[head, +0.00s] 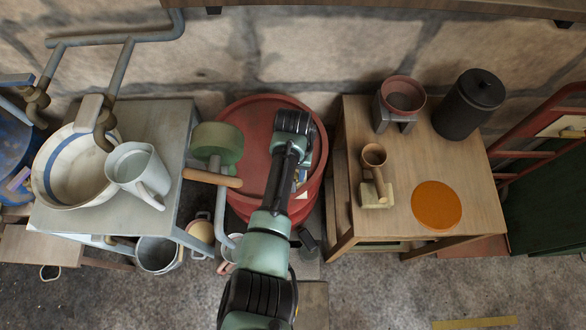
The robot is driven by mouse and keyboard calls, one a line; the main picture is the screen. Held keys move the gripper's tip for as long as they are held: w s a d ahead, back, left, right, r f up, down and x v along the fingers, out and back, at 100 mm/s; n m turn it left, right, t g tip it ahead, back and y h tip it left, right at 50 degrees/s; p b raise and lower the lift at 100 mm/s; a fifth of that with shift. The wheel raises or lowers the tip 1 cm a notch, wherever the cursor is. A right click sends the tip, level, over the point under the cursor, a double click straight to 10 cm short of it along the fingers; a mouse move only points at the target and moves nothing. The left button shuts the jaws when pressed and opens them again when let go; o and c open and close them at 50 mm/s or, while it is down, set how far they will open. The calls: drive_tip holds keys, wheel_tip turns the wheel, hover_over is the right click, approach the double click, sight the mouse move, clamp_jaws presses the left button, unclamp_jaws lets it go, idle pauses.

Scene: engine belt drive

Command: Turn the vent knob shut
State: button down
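I cannot pick out a vent knob with certainty in the head view. A green round body (217,142) with a wooden bar handle (212,178) and a grey stem stands between the left table and the red drum. My arm reaches up from the bottom middle, and its far end lies over the red drum (252,112). My gripper (302,172) is around the bent wrist, to the right of the green body and apart from it. Its fingers are not clear, so I cannot tell whether they are open or hold anything.
The left table (165,117) holds a striped basin (55,185) and a grey jug (138,170), with pipes above.

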drive_tip(key=n+p, duration=0.1)
drive_tip(key=n, duration=0.4)
drive_tip(key=shift+n, duration=0.3)
drive_tip(key=n, duration=0.4)
drive_tip(key=shift+n+p, duration=0.3)
drive_tip(key=shift+p, duration=0.1)
drive_tip(key=c, duration=0.5)
unclamp_jaws()
drive_tip(key=shift+r, duration=0.1)
wheel_tip(320, 180, up, 13)
drive_tip(key=shift+f+p, duration=0.1)
drive_tip(key=shift+p, duration=0.5)
